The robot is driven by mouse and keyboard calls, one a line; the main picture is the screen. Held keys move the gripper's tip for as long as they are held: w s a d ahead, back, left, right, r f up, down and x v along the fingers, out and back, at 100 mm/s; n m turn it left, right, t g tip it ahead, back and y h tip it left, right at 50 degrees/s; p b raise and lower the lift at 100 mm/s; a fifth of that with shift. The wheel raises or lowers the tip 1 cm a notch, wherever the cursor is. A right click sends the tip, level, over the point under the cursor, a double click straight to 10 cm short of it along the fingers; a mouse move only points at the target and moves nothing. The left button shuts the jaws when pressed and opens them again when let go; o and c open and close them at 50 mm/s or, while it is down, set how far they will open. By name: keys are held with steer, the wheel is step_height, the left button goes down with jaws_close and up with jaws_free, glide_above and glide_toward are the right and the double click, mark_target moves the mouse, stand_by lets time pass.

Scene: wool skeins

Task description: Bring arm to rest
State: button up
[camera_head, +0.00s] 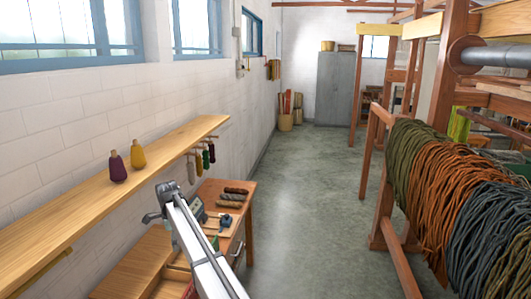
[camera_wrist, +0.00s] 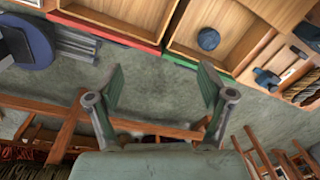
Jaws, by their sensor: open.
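My gripper (camera_wrist: 161,84) shows in the wrist view with its two fingers spread wide apart. Nothing is between the fingers; grey floor and wooden trays show beyond them. In the head view, my white arm reaches up from the bottom edge, beside the wooden table (camera_head: 236,236) under the wall shelf. A grey jointed part sits at its far end. I cannot tell from the head view whether that part is the gripper. No skein is held.
A wall shelf (camera_head: 62,220) holds a purple cone (camera_head: 118,169) and a yellow cone (camera_head: 138,156). Dark skeins (camera_head: 230,197) lie on the table. A rack with thick hanging skeins (camera_head: 450,185) stands at right. The floor (camera_head: 300,195) between is clear.

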steer(key=s+d+f+n+g+b, duration=0.1)
steer(key=s+d+f+n, duration=0.4)
steer(key=s+d+f, duration=0.45)
steer(key=s+d+f+n+b, duration=0.2)
steer(key=s+d+f+n, duration=0.4)
steer(key=d+f, duration=0.7)
steer(key=s+d+f+n+g+b, duration=0.1)
steer(key=s+d+f+n, duration=0.6)
steer(key=f, duration=0.8)
steer(key=s+d+f+m+g+b, duration=0.1)
steer(key=s+d+f, duration=0.4)
steer(key=s, duration=0.8)
steer(key=s+d+f+m+g+b, duration=0.1)
steer(key=s+d+f+g+b, duration=0.1)
steer(key=s+d+f, duration=0.4)
steer(key=s+d+f+m+g+b, duration=0.1)
steer(key=s+d+f, duration=0.4)
steer(key=s, duration=1.6)
steer(key=d+g+b, duration=0.1)
steer(key=d+b, duration=0.1)
steer(key=d, duration=0.3)
steer(key=shift+d+f+g, duration=0.15)
steer(key=shift+d+g, duration=0.15)
steer(key=shift+d, duration=0.05)
steer(key=shift+s, duration=0.1)
